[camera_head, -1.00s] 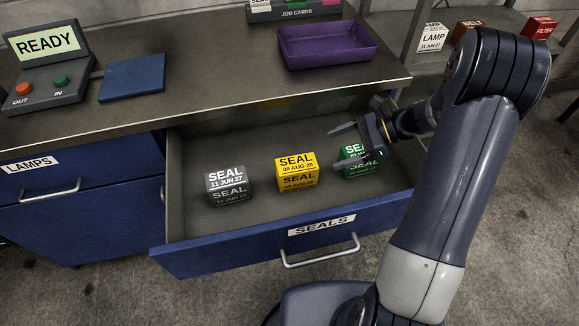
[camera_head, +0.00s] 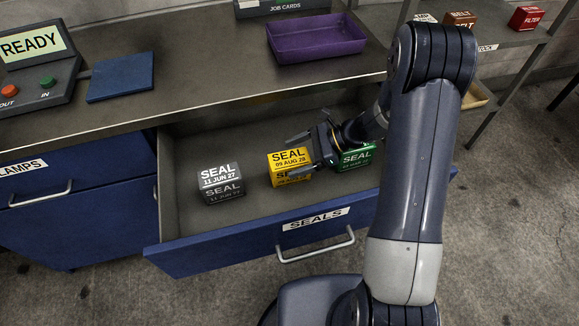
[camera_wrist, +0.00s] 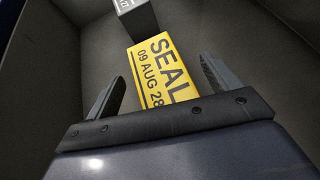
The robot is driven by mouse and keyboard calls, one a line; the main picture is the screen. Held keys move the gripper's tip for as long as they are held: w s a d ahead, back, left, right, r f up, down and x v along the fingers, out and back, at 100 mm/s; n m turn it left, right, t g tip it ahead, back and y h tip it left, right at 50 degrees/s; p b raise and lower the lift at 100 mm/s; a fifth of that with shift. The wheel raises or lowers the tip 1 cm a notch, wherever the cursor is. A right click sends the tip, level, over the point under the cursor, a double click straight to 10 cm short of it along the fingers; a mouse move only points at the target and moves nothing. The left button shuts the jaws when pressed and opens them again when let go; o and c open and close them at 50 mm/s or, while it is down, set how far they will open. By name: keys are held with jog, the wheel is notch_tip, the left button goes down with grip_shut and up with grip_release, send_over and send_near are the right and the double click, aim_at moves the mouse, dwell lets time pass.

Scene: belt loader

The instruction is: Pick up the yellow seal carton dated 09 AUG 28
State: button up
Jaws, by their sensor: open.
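The yellow seal carton (camera_head: 288,160) reads SEAL 09 AUG 28 and stands in the open seals drawer (camera_head: 200,223), between a grey and a green carton. In the wrist view the yellow carton (camera_wrist: 157,72) lies ahead of and between the two spread fingers, its label facing the camera. My gripper (camera_head: 305,150) is open and empty, at the right side of the yellow carton in the head view, one finger overlapping its front. It also shows in the wrist view (camera_wrist: 163,92). I cannot tell whether a finger touches the carton.
A grey seal carton dated 11 JUN 27 (camera_head: 221,182) stands to the left in the drawer. A green seal carton (camera_head: 356,158) stands close on the right, partly hidden by my gripper. The counter holds a purple tray (camera_head: 315,45) and a blue pad (camera_head: 120,78).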

jog(key=shift+c, duration=0.5)
jog(key=c, duration=1.4)
